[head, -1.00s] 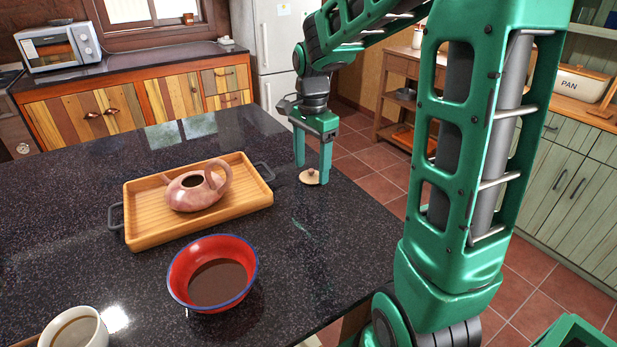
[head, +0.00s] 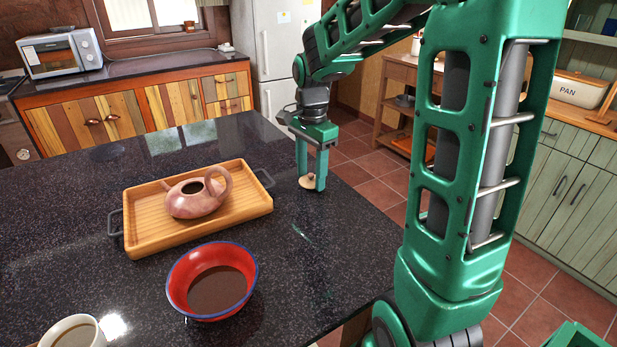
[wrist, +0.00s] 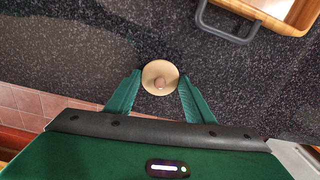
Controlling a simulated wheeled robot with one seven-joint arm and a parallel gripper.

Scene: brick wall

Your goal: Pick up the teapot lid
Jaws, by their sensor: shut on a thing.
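The teapot lid (head: 308,182) is a small pale round disc with a knob, at the right edge of the dark counter. My gripper (head: 311,187) points down and is shut on the lid. In the wrist view, the lid (wrist: 151,84) sits between my two fingertips, knob toward the camera. I cannot tell whether the lid still touches the counter. The pink teapot (head: 197,197) stands with its top open on the wooden tray (head: 143,235), left of my gripper.
A red bowl with a blue rim (head: 212,281) holds brown liquid at the front. A white cup (head: 73,331) is at the lower left. The tray's dark handle (wrist: 222,32) is near the lid. The counter between tray and lid is clear.

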